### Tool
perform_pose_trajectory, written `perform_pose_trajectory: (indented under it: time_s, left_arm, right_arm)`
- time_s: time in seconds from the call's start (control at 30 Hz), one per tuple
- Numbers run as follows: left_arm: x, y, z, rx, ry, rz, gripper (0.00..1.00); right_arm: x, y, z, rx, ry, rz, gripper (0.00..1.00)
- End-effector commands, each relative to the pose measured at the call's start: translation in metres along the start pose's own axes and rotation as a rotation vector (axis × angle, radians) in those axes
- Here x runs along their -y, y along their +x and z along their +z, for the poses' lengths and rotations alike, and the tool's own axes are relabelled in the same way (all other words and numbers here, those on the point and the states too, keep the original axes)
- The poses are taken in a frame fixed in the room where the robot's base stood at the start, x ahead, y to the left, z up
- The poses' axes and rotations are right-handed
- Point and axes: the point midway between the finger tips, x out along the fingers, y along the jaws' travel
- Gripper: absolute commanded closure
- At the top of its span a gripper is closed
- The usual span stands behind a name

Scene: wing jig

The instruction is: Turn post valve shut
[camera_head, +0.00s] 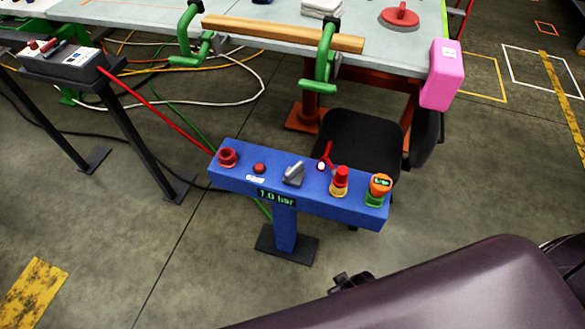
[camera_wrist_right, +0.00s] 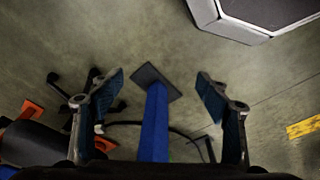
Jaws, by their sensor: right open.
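A blue post (camera_head: 284,228) carries a blue control bar (camera_head: 232,177) with a display reading 1.0 bar. On the bar, from left to right, are a red round fitting (camera_head: 227,157), a red button (camera_head: 259,168), a grey lever knob (camera_head: 293,173), a small red lever (camera_head: 326,156), a red-and-yellow knob (camera_head: 340,180) and an orange-and-green knob (camera_head: 379,188). I cannot tell for sure which one is the valve. My right gripper (camera_wrist_right: 162,76) is open and empty in the right wrist view, with the blue post (camera_wrist_right: 155,125) showing between its fingers. My left gripper is out of view.
A grey workbench (camera_head: 270,12) with green clamps and a wooden bar stands behind the post. A black chair (camera_head: 360,138) is close behind the bar. A red hose (camera_head: 160,115) runs from a grey box (camera_head: 62,62) to the bar.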

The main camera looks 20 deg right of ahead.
Motion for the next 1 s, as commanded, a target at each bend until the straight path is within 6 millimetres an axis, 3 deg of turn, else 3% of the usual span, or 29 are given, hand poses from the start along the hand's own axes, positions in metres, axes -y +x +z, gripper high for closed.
perform_pose_trajectory:
  time_s: [0.03,0.27,0.37,0.5,0.8,1.0]
  left_arm:
    - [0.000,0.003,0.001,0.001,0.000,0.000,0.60]
    - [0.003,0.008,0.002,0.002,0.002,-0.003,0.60]
    - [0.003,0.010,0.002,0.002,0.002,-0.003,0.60]
    - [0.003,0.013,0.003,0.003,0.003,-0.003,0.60]
    - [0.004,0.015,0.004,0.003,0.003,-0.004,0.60]
    - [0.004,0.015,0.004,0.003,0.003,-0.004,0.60]
  right_arm:
    - [-0.001,-0.017,-0.018,-0.021,0.001,0.000,0.30]
    - [0.000,-0.092,-0.076,-0.078,-0.011,-0.015,0.30]
    - [0.005,-0.125,-0.102,-0.112,-0.031,-0.033,0.30]
    - [0.022,-0.175,-0.153,-0.184,-0.109,-0.088,0.30]
    - [0.046,-0.208,-0.230,-0.240,-0.291,-0.170,0.30]
    - [0.026,-0.214,-0.289,-0.228,-0.378,-0.168,0.30]
